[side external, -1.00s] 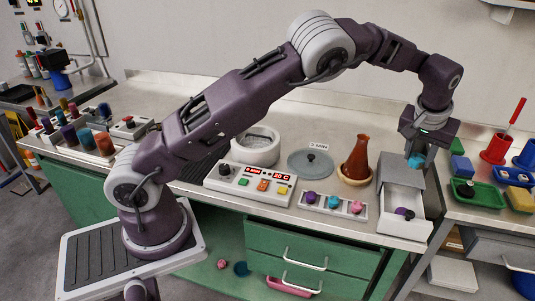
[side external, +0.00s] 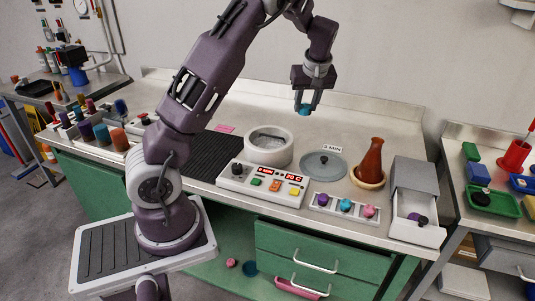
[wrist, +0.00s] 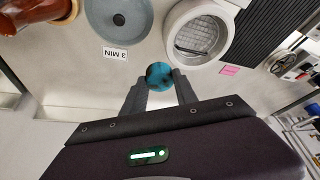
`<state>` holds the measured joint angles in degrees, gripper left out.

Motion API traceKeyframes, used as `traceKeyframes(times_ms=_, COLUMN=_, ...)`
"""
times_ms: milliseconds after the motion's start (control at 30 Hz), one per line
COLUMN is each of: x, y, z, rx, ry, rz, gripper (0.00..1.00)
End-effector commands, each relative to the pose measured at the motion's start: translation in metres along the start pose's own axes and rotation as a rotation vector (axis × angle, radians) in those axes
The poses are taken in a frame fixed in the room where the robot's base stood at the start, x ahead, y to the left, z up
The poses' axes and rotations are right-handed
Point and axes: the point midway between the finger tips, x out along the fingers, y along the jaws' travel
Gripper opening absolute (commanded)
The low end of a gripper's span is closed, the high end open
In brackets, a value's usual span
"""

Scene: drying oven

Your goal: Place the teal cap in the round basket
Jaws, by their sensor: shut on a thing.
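My gripper (side external: 304,103) is shut on the teal cap (side external: 303,109) and holds it in the air above the bench. In the wrist view, the teal cap (wrist: 159,76) has dark patches and sits between the fingertips of my gripper (wrist: 160,86). The round basket (side external: 267,143) is a wire mesh inside a white round chamber, left of and below my gripper in the side view. Its mesh (wrist: 194,36) shows up and right of the cap in the wrist view. The chamber is uncovered.
A grey round lid (side external: 323,165) lies right of the chamber (side external: 262,157), by a "3 MIN" label (side external: 332,149). A control panel (side external: 262,184) stands in front. A brown flask (side external: 371,161) and an open grey drawer box (side external: 417,205) with a purple-and-black item stand farther right.

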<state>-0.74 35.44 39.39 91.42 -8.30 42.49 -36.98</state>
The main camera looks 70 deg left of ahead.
Motion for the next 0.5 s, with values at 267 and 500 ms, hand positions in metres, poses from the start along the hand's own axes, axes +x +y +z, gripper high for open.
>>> traceKeyframes(times_ms=267, x=0.013, y=-0.080, z=-0.021, rx=-0.205, ry=-0.012, rz=-0.077, gripper=0.00)
traceKeyframes(times_ms=500, x=0.032, y=-0.107, z=-0.017, rx=-0.271, ry=-0.019, rz=-0.105, gripper=0.00)
